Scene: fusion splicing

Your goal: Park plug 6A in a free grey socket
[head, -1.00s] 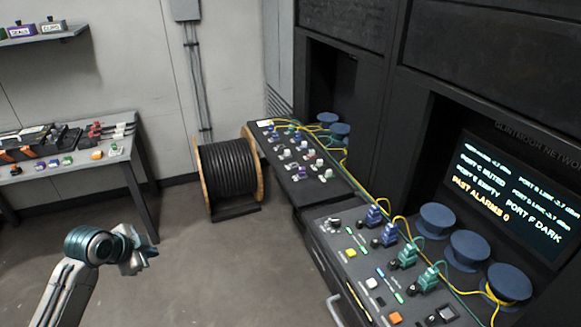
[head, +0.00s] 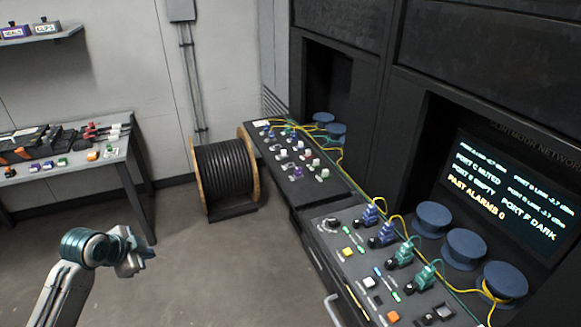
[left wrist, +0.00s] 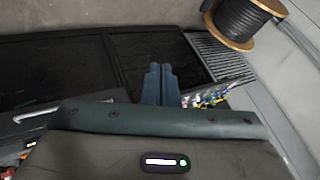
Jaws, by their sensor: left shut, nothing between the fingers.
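My left gripper (head: 134,264) is over open floor at the lower left of the head view, apart from both panels. Its two fingers (left wrist: 160,84) lie together in the left wrist view, with nothing between them. The far sloped panel (head: 324,199) carries several small white, blue and purple plugs (head: 297,171) with yellow cables. The near panel (head: 325,260) holds blue plugs (head: 381,235) and green plugs (head: 403,255) standing upright. The labels are too small to read, so I cannot tell which plug is 6A or which sockets are grey and free. My right gripper is not in view.
A wooden cable reel (head: 223,171) stands on the floor by the wall. A workbench (head: 110,154) with tools and coloured parts is at the left. Blue round spools (head: 467,248) line the back of the near panel.

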